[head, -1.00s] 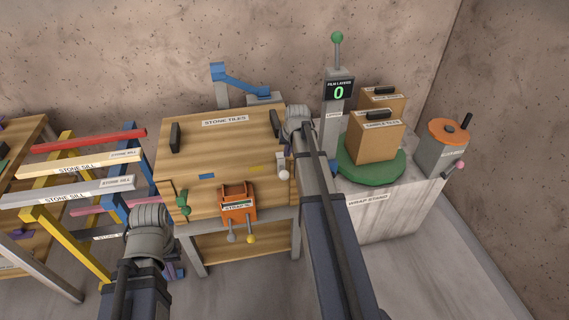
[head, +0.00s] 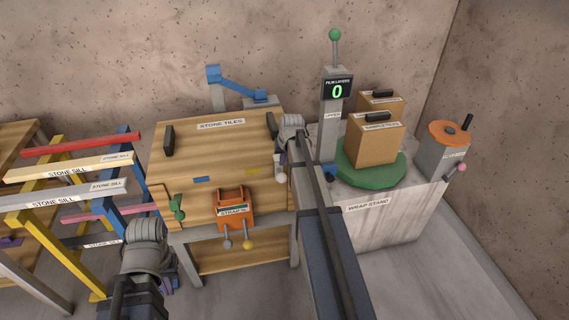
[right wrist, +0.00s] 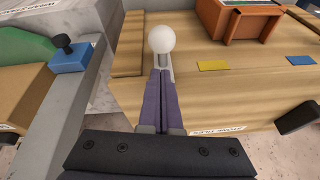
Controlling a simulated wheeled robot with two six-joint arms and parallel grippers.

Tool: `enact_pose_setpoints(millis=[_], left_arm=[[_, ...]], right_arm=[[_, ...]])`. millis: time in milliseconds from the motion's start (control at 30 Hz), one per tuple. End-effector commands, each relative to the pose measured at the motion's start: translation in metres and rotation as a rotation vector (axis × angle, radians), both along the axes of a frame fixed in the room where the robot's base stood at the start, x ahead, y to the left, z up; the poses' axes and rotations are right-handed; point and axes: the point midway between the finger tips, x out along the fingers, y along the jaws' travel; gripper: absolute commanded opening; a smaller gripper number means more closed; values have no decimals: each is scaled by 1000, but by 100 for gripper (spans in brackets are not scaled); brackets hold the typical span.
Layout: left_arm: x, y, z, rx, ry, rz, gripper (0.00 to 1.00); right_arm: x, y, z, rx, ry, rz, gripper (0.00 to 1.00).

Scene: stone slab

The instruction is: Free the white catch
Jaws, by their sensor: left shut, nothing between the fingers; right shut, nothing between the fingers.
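The white catch (head: 281,177) is a round white knob on a pale mount at the right end of the front of the wooden STONE TILES crate (head: 222,155). In the right wrist view the white knob (right wrist: 162,39) is just beyond the fingertips of my right gripper (right wrist: 162,73). Its purple fingers are shut and empty; I cannot tell whether they touch the catch.
An orange strap holder (head: 236,206) hangs at the crate's front. On the right, the wrap stand (head: 380,222) bears a green turntable (head: 350,172) with boxes. A grey post (head: 329,130) stands beside my right arm. Coloured sill racks (head: 90,170) are on the left.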

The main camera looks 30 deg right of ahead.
Motion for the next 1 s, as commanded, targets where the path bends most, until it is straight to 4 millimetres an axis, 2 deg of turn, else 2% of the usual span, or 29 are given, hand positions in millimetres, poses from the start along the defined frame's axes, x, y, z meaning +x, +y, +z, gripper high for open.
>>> enact_pose_setpoints(millis=[33,267,1000], left_arm=[[0,0,-15,0,0,0,0],[0,0,-37,0,0,0,0],[0,0,-46,0,0,0,0]], right_arm=[[4,-1,-15,0,0,0,0],[13,-3,-37,0,0,1,0],[8,-1,-42,-15,-47,0,0]])
